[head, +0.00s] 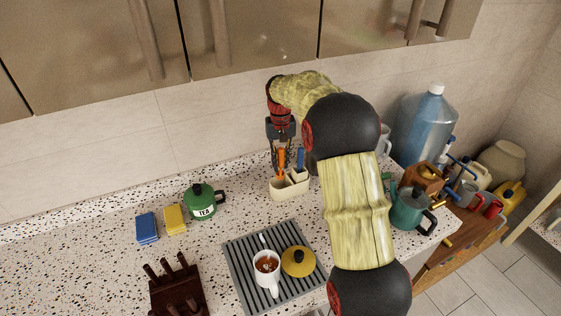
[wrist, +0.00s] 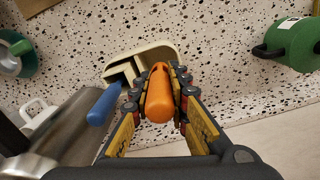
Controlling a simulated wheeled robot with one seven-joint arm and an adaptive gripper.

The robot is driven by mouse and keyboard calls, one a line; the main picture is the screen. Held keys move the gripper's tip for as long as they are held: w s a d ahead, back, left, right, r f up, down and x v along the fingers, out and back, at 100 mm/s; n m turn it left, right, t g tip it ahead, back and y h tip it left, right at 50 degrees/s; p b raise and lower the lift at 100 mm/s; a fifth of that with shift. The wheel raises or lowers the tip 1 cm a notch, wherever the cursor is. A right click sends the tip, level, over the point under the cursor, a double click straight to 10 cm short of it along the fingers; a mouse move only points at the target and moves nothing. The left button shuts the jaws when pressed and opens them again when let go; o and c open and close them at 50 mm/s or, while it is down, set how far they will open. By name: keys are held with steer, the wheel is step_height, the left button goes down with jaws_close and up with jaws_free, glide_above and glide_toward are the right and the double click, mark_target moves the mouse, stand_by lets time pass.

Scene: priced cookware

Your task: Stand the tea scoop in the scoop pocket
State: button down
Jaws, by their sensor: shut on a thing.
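The tea scoop shows as an orange handle (wrist: 159,95) between the fingers of my gripper (wrist: 160,92), which is shut on it. In the head view my gripper (head: 281,155) points down over the cream holder (head: 290,188), with the orange handle (head: 281,162) upright in it. The holder's rim also shows in the wrist view (wrist: 168,51), just beyond the handle. The scoop's lower end is hidden, so I cannot tell whether it is inside a pocket. A blue-handled tool (head: 300,160) stands in the holder's right part; its handle also shows in the wrist view (wrist: 104,105).
A green TEA pot (head: 203,203) stands left of the holder, near yellow (head: 175,219) and blue (head: 147,227) sponges. A teal kettle (head: 408,210) stands at right. Counter around the holder's left is clear.

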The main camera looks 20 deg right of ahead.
mark_target(281, 175)
steer(key=shift+s+f+b, duration=0.1)
steer(key=shift+f+b, duration=2.15)
steer(key=shift+f, duration=1.55)
steer(key=c, duration=1.7)
jaws_free()
steer(key=shift+c, duration=0.2)
steer(key=shift+o, duration=0.5)
steer(key=r, duration=1.2)
steer(key=shift+w, duration=0.2)
